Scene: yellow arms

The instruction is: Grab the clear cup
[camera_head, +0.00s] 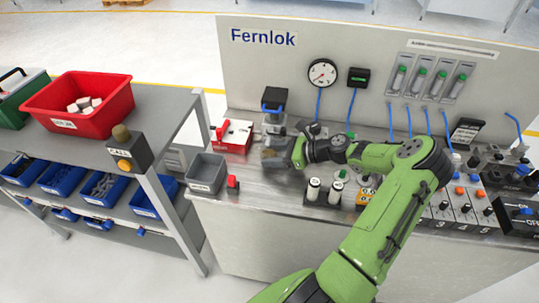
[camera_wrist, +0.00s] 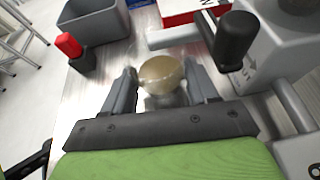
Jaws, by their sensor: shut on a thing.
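The clear cup (camera_wrist: 162,76) shows in the wrist view as a rounded, see-through, tan-tinted vessel between my two grey fingers. My gripper (camera_wrist: 160,88) is shut on it, with one finger on each side. The cup's lower part blurs into the shiny metal, so I cannot tell whether it touches the worktop. In the head view my gripper (camera_head: 278,155) is low over the left part of the metal bench, beside the grey machine with a dark top (camera_head: 273,103). The cup is too small and hidden there to make out clearly.
A grey open bin (camera_head: 206,173) and a small red-topped block (camera_head: 233,183) are at the bench's left front. A red box (camera_head: 233,135) stands behind. In the wrist view a black-knobbed lever (camera_wrist: 236,38) is close to the right finger. White-capped cylinders (camera_head: 313,188) stand to the right.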

